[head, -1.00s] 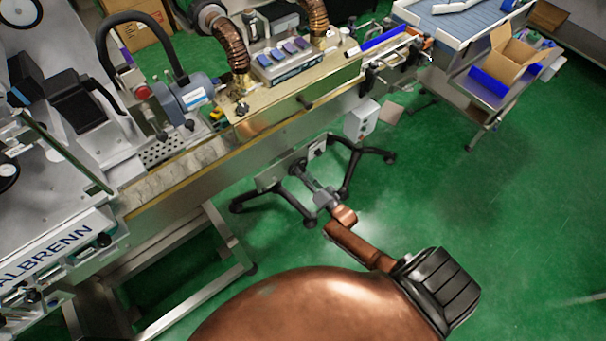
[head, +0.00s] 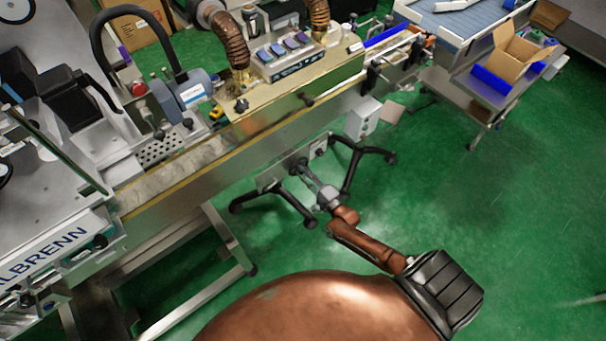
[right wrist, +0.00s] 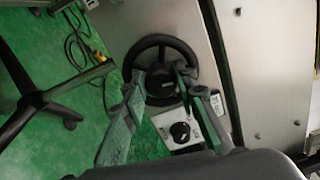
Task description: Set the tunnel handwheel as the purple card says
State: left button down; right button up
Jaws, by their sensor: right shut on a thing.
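The black handwheel (right wrist: 163,70) shows in the right wrist view with its round rim and dark hub. The two fingers of my right gripper (right wrist: 160,82) reach over it, one on each side, and are shut on it. In the head view my right gripper (head: 311,180) reaches under the tunnel (head: 290,98) to the wheel, which is mostly hidden there. Small cards stand in a row on the tunnel top; one looks purple (head: 291,43), and its writing is too small to read. My left gripper is not in view.
A black knob (right wrist: 180,131) on a pale plate is close below the wheel. Black stand legs (head: 349,165) spread around my right gripper. A grey box (head: 362,119) hangs to the right. A conveyor (head: 180,175) runs left.

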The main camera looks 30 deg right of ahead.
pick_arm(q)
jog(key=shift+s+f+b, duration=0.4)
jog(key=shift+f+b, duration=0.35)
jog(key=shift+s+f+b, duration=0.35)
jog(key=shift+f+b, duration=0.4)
pick_arm(e)
jog(key=shift+m, duration=4.1)
jog(key=o, duration=1.2)
jog(key=shift+r, duration=0.1)
jog(key=shift+c, duration=0.2)
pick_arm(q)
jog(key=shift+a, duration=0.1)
pick_arm(e)
jog(key=s+d, duration=0.1)
jog(key=s, duration=1.1)
